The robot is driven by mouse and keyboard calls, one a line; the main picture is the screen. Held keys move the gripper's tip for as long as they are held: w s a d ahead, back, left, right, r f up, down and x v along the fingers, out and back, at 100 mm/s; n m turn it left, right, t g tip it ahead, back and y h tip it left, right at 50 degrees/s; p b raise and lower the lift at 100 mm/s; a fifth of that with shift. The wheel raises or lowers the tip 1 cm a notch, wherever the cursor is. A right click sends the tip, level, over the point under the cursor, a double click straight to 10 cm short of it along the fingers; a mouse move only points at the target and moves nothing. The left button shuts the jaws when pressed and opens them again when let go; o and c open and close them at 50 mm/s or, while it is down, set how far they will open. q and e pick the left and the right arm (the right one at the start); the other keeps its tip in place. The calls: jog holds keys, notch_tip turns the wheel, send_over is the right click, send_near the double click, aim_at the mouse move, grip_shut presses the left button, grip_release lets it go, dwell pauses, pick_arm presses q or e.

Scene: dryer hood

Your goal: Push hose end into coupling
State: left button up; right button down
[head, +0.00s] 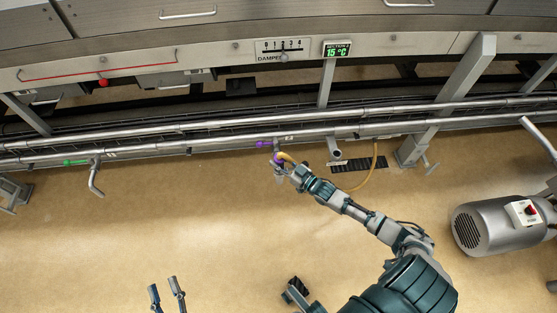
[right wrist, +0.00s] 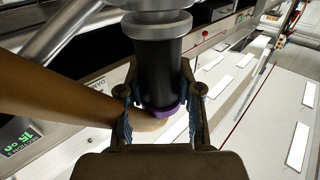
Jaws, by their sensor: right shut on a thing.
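The tan hose (head: 374,160) loops from the pipe area at the right to my right gripper (head: 281,163). In the right wrist view the hose (right wrist: 50,92) bends in from the left, below a black hose end (right wrist: 158,72) with a purple ring (right wrist: 163,111). My right gripper is shut on this hose end, one finger on each side. The grey metal coupling (right wrist: 157,28) is in line with it, directly against its far end as seen; how deep the end sits is hidden. My left gripper (head: 166,288) is open and empty, low over the floor.
A purple handle (head: 264,144) is on the pipe beside my right gripper; a green handle (head: 75,162) is further left. Long metal pipes (head: 200,144) run across. A motor (head: 492,224) stands at the right. The floor on the left is clear.

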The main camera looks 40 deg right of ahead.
pick_arm(q)
jog(key=shift+f, duration=0.3)
pick_arm(e)
jog(key=shift+f, duration=0.35)
jog(key=c, duration=0.7)
grip_release()
jog(key=v, duration=1.2)
